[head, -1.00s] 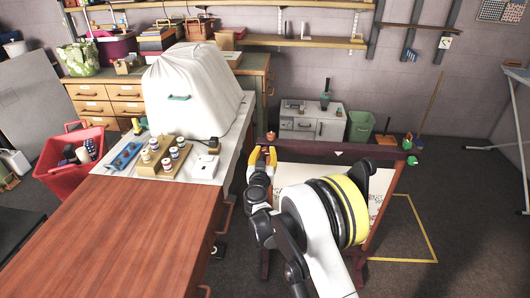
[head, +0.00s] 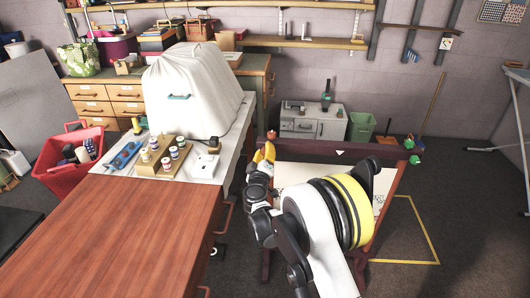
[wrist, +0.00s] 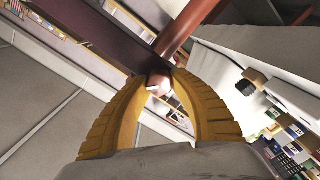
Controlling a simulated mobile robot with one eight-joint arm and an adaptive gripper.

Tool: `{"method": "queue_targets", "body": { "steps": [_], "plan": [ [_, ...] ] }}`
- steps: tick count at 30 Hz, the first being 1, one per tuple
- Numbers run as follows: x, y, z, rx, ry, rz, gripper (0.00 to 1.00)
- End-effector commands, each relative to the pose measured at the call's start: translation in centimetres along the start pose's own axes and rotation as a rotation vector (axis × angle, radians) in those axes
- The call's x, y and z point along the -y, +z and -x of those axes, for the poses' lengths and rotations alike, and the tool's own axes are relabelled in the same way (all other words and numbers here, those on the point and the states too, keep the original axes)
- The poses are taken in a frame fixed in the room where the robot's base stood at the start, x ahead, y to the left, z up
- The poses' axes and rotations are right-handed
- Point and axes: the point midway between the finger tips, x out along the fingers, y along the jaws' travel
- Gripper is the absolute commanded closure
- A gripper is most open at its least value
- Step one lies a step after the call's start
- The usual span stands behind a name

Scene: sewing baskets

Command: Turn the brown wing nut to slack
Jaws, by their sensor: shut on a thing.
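The brown wing nut (wrist: 158,83) shows in the wrist view as a small reddish-brown piece with a pale end, between my yellow fingertips. My gripper (wrist: 166,76) is shut on it, beside a dark rail of the wooden frame (wrist: 100,35). In the head view my gripper (head: 264,153) is at the upper left corner of the same frame (head: 340,152), and its fingers hide the nut. A small reddish-brown knob (head: 271,134) shows just above the fingertips. The nut's turn angle cannot be told.
The worktable (head: 130,235) stands left of my arm, with a white-covered machine (head: 190,95) and a wooden spool rack (head: 168,158). A green knob (head: 414,160) is at the frame's right end. A red basket (head: 68,172) is at the left. The floor to the right is mostly clear.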

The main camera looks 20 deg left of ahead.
Motion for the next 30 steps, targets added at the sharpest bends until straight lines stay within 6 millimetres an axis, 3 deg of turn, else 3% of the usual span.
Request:
{"method": "queue_targets", "body": {
  "steps": [30],
  "plan": [
    [0.21, 0.15, -0.06, 0.001, 0.001, 0.963, 1.0]
  ]
}}
